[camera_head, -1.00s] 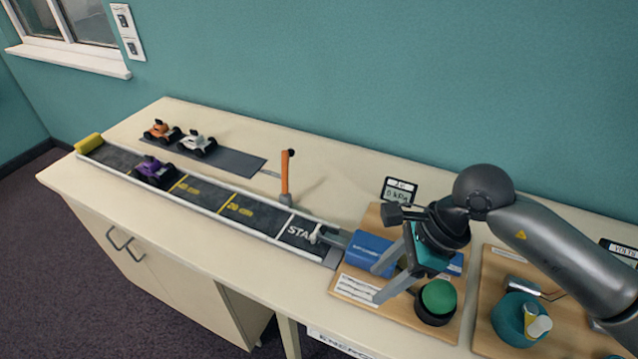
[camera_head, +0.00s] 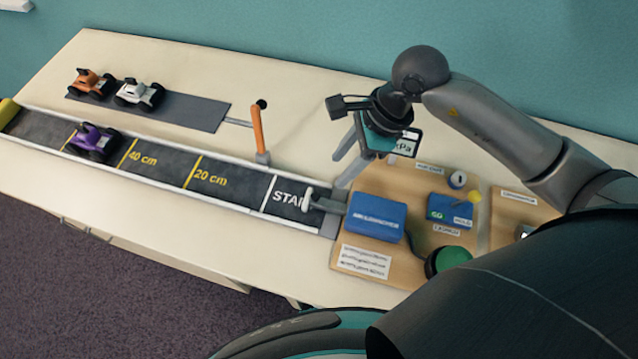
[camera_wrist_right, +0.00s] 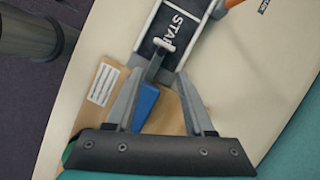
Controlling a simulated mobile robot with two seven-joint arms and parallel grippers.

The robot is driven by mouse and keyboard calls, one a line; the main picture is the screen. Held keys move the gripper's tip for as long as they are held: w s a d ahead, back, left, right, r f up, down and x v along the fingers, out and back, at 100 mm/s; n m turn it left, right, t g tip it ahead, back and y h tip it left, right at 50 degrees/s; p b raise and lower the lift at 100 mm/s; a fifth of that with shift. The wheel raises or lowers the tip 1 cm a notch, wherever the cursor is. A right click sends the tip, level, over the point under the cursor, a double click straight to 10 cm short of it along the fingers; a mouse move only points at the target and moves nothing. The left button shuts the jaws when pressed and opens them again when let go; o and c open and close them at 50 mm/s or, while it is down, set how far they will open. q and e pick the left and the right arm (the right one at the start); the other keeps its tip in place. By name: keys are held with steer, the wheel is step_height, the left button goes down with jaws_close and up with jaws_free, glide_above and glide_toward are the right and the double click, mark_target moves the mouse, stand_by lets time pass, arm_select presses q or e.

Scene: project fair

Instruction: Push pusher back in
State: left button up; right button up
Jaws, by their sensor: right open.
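The pusher (camera_head: 308,199) is a grey rod with a white end plate. It sticks out of the blue box (camera_head: 376,217) onto the START end of the dark track (camera_head: 225,178). In the right wrist view the pusher (camera_wrist_right: 163,46) shows between and just beyond my fingertips, with part of the blue box (camera_wrist_right: 146,103) between the fingers. My right gripper (camera_head: 338,173) is open and empty, pointing down above the table behind the rod and box. It also shows in the wrist view (camera_wrist_right: 158,72). I see no contact with the pusher. My left gripper is out of view.
An orange-handled lever (camera_head: 258,130) stands behind the track near START. A purple car (camera_head: 93,141) is on the track; orange (camera_head: 90,82) and white (camera_head: 139,92) cars sit behind it. A green button (camera_head: 452,259) is at the wooden board's (camera_head: 345,244) front. The table behind the track is mostly clear.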

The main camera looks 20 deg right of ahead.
mark_target(315, 195)
steer(key=x, duration=1)
steer(key=shift+w+a+f, duration=0.1)
steer(key=shift+w+f, duration=0.05)
steer(key=shift+f, duration=0.25)
steer(key=shift+c, duration=0.3)
jaws_close()
stand_by(0.5)
